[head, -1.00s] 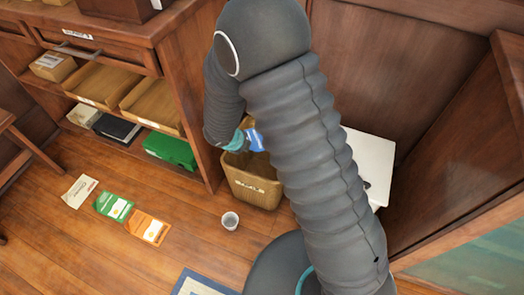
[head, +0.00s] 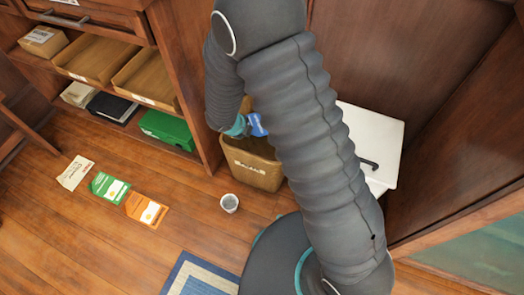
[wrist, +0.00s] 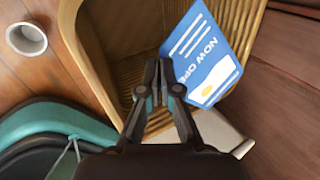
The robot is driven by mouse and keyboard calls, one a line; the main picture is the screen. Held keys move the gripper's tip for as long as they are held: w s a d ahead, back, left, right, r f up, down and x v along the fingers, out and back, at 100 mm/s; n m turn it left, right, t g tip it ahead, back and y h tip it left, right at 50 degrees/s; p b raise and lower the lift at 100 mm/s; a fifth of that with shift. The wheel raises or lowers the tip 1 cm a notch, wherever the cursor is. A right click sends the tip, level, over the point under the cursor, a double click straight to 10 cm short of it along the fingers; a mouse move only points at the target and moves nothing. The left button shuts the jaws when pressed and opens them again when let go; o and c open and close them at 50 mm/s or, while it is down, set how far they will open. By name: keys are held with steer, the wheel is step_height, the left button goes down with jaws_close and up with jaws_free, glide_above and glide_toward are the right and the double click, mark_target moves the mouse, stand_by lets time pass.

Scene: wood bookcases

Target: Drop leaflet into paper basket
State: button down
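A blue leaflet (head: 257,125) with white print is at my gripper, over the paper basket, and shows large in the wrist view (wrist: 207,52). My gripper (wrist: 158,80) has its fingers together at the leaflet's left edge, and it seems to pinch the leaflet there. In the head view my arm and the leaflet mostly hide the fingers. The tan paper basket (head: 254,168) stands on the floor beside the bookcase. Its ribbed inside and rim (wrist: 83,52) lie below the gripper in the wrist view.
A small grey cup (head: 229,203) stands on the floor before the basket. Cream (head: 75,172), green (head: 108,187) and orange (head: 146,209) leaflets lie on the floor at left. A white box (head: 372,142) stands behind my arm. A rug (head: 200,278) lies in front.

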steer(key=c, duration=1.2)
jaws_free()
steer(key=shift+c, duration=0.2)
steer(key=v, duration=1.2)
